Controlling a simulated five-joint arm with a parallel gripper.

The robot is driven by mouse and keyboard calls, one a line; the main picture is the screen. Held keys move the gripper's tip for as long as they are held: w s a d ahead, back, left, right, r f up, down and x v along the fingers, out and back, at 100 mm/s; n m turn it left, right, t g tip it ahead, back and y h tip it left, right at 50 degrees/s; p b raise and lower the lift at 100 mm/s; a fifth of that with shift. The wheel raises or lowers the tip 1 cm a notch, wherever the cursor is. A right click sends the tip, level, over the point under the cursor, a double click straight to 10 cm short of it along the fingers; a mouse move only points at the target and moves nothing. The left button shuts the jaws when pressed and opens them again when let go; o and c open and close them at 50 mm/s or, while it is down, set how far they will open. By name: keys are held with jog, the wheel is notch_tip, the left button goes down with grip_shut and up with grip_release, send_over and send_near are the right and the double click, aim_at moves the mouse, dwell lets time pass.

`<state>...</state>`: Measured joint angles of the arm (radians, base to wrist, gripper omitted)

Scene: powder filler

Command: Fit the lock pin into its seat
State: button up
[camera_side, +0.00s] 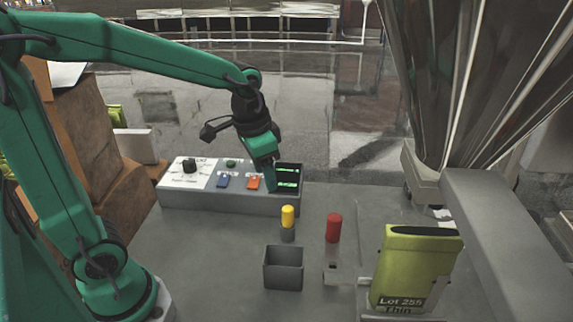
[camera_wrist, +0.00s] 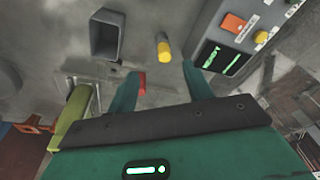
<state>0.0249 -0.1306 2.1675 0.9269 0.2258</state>
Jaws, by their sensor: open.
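My gripper (camera_side: 271,184) is open and empty. In the side view it hangs over the right part of the control box, above the work surface. In the wrist view its two fingers (camera_wrist: 160,78) are spread apart. A red pin (camera_side: 333,228) stands upright on the table, away from the gripper; in the wrist view it shows partly (camera_wrist: 141,83) beside the left finger. A yellow-topped pin (camera_side: 287,215) stands upright in a short grey base, also in the wrist view (camera_wrist: 163,47). I cannot tell which is the lock pin. A small grey fitting (camera_side: 334,273) beside the pouch may be the seat.
An open grey bin (camera_side: 283,268) stands in front of the yellow pin. The control box (camera_side: 183,192) has a knob, buttons and green displays. A green pouch (camera_side: 415,262) stands at right, near the steel hopper (camera_side: 480,80). Cartons (camera_side: 88,135) stand at left.

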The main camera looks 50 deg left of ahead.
jog(key=m+g, duration=0.2)
send_over(288, 208)
notch_tip(288, 208, down, 7)
jog(key=shift+s+d+r, duration=0.1)
jog(key=shift+f, duration=1.3)
jog(key=shift+f, duration=0.1)
jog(key=shift+f, duration=2.5)
jog(key=c, duration=1.1)
